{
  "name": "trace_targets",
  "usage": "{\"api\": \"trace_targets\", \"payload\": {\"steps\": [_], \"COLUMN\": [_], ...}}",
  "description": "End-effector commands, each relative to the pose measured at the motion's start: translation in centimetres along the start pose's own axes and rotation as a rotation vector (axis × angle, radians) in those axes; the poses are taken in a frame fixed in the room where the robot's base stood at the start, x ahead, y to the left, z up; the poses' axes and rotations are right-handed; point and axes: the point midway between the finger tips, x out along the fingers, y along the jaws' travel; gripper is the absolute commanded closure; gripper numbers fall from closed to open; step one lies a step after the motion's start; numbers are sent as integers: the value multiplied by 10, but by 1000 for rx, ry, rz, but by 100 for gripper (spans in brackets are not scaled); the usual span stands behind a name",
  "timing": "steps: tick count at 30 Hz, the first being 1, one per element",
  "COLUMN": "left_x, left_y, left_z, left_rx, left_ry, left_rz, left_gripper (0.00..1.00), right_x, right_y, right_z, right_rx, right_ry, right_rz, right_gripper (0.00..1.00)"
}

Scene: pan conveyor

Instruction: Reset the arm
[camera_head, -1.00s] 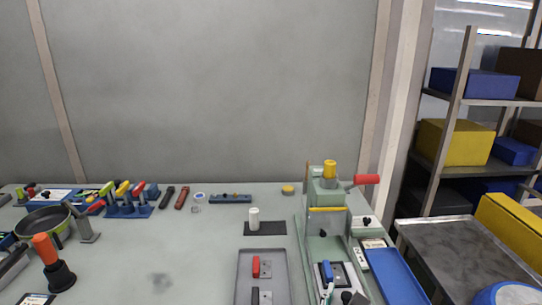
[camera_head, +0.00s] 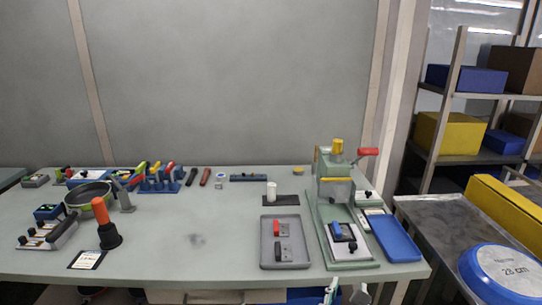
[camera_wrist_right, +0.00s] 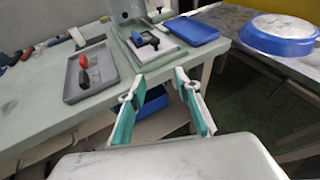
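My right gripper (camera_head: 346,291) shows at the bottom of the head view, just off the table's front edge. In the right wrist view its two teal-lined fingers (camera_wrist_right: 161,104) stand apart with nothing between them. A small pale shape at the bottom left of the head view may be the tip of my left gripper; its fingers cannot be made out. The green press (camera_head: 335,190) with a red handle stands at the right of the table (camera_head: 180,225). The grey tray (camera_head: 285,261) beside it holds a red-handled and a black-handled piece.
A blue tray (camera_head: 396,238) lies right of the press. A side table (camera_head: 440,222) at the right carries a round blue pan (camera_head: 503,272). A green-rimmed pan (camera_head: 89,196) and an orange-handled tool (camera_head: 109,236) stand at the left. The table's middle is clear.

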Motion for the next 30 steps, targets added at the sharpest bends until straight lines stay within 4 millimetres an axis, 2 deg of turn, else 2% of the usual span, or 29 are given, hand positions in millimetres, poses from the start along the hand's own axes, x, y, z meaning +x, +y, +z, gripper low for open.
{"api": "trace_targets", "payload": {"steps": [1, 3, 6, 9, 13, 16, 17, 20, 23, 24, 26, 27, 30], "left_x": [-1, -2, -1, 0, -1, -3, -4, -6, -8, -8, -8, -9, -9], "left_y": [0, -1, -2, -3, -3, -1, -1, 1, 2, 2, 2, 2, 2], "left_z": [-1, -2, -7, -14, -17, -14, -14, -13, -14, -14, -14, -15, -15], "left_rx": [1, 2, 0, -3, -6, -8, -9, -12, -15, -16, -17, -17, -19], "left_ry": [1, 0, 8, 20, 21, 14, 12, 9, 9, 9, 10, 10, 9], "left_rz": [0, 0, -1, -3, -2, 1, 2, 5, 6, 6, 6, 7, 8], "left_gripper": [69, 69, 69, 69, 69, 69, 69, 69, 69, 69, 69, 69, 69], "right_x": [4, 5, 2, -7, -24, -36, -39, -43, -42, -41, -39, -38, -36], "right_y": [-17, -33, -51, -62, -54, -33, -26, -1, 13, 14, 10, 4, -18], "right_z": [8, 22, 43, 61, 72, 59, 50, 8, -57, -85, -126, -153, -213], "right_rx": [-73, -176, -352, -580, -973, -1328, -1437, -1816, -2204, -2348, -2542, -2665, -2930], "right_ry": [-65, -157, -289, -427, -610, -737, -770, -867, -942, -964, -988, -1000, -1017], "right_rz": [-50, -105, -185, -265, -350, -379, -380, -352, -273, -230, -156, -101, 45], "right_gripper": [67, 67, 67, 67, 67, 67, 67, 67, 67, 67, 67, 67, 67]}}
